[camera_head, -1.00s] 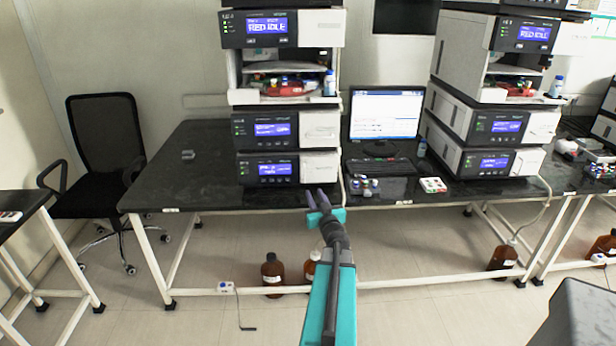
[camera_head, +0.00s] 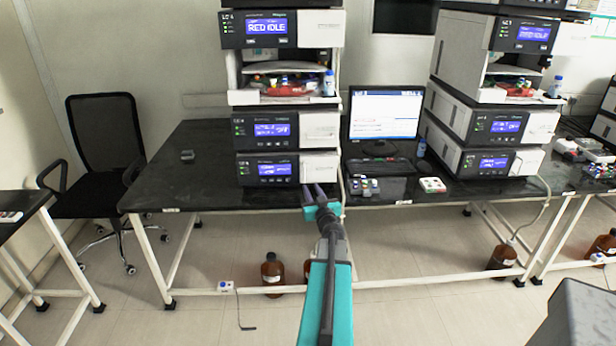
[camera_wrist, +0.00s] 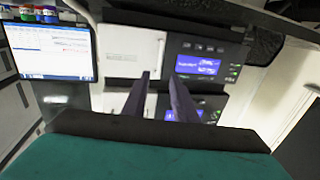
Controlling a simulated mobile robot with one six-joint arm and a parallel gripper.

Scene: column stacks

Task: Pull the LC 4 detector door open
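The LC 4 stack is on the left of the bench in the head view, with the label on its top unit (camera_head: 265,27). Its two lower units each have a dark display panel on the left and a white door on the right: the upper door (camera_head: 320,131) and the lower door (camera_head: 320,165). Both look shut; I cannot tell which is the detector's. The wrist view is upside down and shows the lower white door (camera_wrist: 128,55) with a thin upright handle (camera_wrist: 160,48) beside the display. My gripper (camera_head: 313,187) is open and empty, its fingertips (camera_wrist: 160,75) in front of this unit.
A monitor (camera_head: 385,114) and keyboard (camera_head: 380,167) stand right of the stack. A vial rack (camera_head: 364,187) and a white tray (camera_head: 432,185) lie near the bench's front edge. Brown bottles (camera_head: 272,274) stand on the floor below. The bench left of the stack is mostly clear.

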